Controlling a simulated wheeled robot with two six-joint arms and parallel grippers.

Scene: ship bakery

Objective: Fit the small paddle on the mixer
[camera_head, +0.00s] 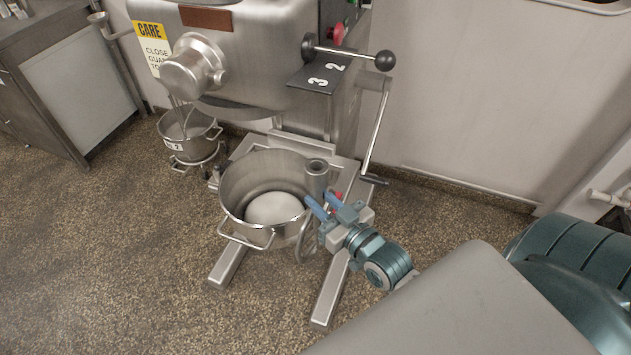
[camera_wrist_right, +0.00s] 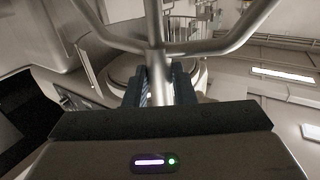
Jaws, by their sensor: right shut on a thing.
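The mixer (camera_head: 250,50) is a large steel machine at the top of the head view, with a steel bowl (camera_head: 235,205) holding white contents low on its frame. My right gripper (camera_head: 319,204) is shut on the small paddle (camera_head: 317,178), a grey metal piece with a round hub on top and a curved loop hanging below the fingers. The paddle appears at the bowl's right rim, below the mixer head and apart from it. In the right wrist view the paddle's stem (camera_wrist_right: 156,80) stands between the fingers, with bars branching either side. The mixer's drive socket is hidden.
A second bowl (camera_head: 185,140) on a wheeled stand is behind left. A hand crank (camera_head: 376,130) hangs on the mixer's right, and a black-knobbed lever (camera_head: 384,60) sticks out above. A steel cabinet (camera_head: 75,95) stands far left. Floor is clear at lower left.

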